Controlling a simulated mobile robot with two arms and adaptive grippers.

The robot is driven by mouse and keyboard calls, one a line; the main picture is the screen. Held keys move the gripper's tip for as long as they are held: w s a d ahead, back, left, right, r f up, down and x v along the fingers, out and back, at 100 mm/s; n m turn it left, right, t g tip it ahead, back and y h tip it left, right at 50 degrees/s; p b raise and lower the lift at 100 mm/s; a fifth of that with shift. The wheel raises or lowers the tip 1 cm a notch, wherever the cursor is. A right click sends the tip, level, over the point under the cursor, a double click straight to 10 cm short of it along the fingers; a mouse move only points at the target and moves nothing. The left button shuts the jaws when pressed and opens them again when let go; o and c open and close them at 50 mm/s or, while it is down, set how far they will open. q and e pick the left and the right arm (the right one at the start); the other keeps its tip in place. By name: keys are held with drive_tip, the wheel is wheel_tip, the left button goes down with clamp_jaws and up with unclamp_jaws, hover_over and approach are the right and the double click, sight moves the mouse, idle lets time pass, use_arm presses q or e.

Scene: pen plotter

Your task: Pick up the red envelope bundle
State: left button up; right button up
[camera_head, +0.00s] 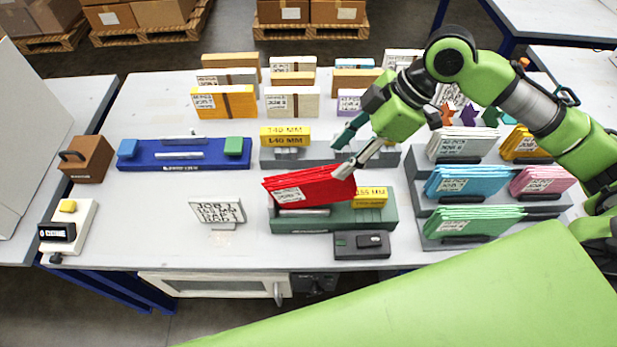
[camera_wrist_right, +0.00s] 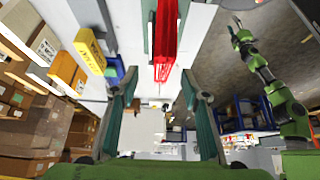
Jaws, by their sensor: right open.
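The red envelope bundle (camera_head: 309,187), with a white label on its front, stands tilted in a green holder (camera_head: 335,216) in the head view. My right gripper (camera_head: 342,158) is open, with its fingers at the bundle's upper right end. One fingertip overlaps the bundle's top corner in the picture; contact cannot be told. In the right wrist view the red bundle (camera_wrist_right: 165,42) shows beyond the spread fingers of my right gripper (camera_wrist_right: 156,92), with clear space between them. My left arm seems to show at the right of that view, its gripper (camera_wrist_right: 238,24) small and unclear.
A yellow block (camera_head: 370,196) sits on the same holder, right of the bundle. A grey holder with yellow 140 MM blocks (camera_head: 285,136) stands behind. A rack with blue envelopes (camera_head: 466,182) and other bundles is to the right. A small label stand (camera_head: 217,211) is left.

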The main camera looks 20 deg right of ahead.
sight(327, 173)
drive_tip(key=x, duration=0.4)
drive_tip(key=s+x, duration=0.1)
drive_tip(key=shift+a+f+p, duration=0.3)
drive_tip(key=shift+a+f, duration=0.05)
drive_tip(key=shift+w+a+f, duration=0.1)
drive_tip(key=shift+w+f, duration=0.1)
drive_tip(key=shift+f, duration=0.1)
drive_tip(key=p+x, duration=0.1)
drive_tip(key=x, duration=0.3)
drive_tip(key=shift+w+a+f+p, duration=0.15)
drive_tip(key=shift+a+f+p, duration=0.1)
drive_tip(key=shift+a+p, duration=0.05)
drive_tip(key=shift+w+a+f, duration=0.1)
drive_tip(key=shift+f, duration=0.15)
drive_tip(key=shift+c, duration=1.1)
use_arm(q)
drive_tip(key=s+r, duration=0.2)
drive_tip(key=shift+s+r, duration=0.15)
drive_tip(key=shift+s, duration=0.2)
use_arm(e)
clamp_jaws()
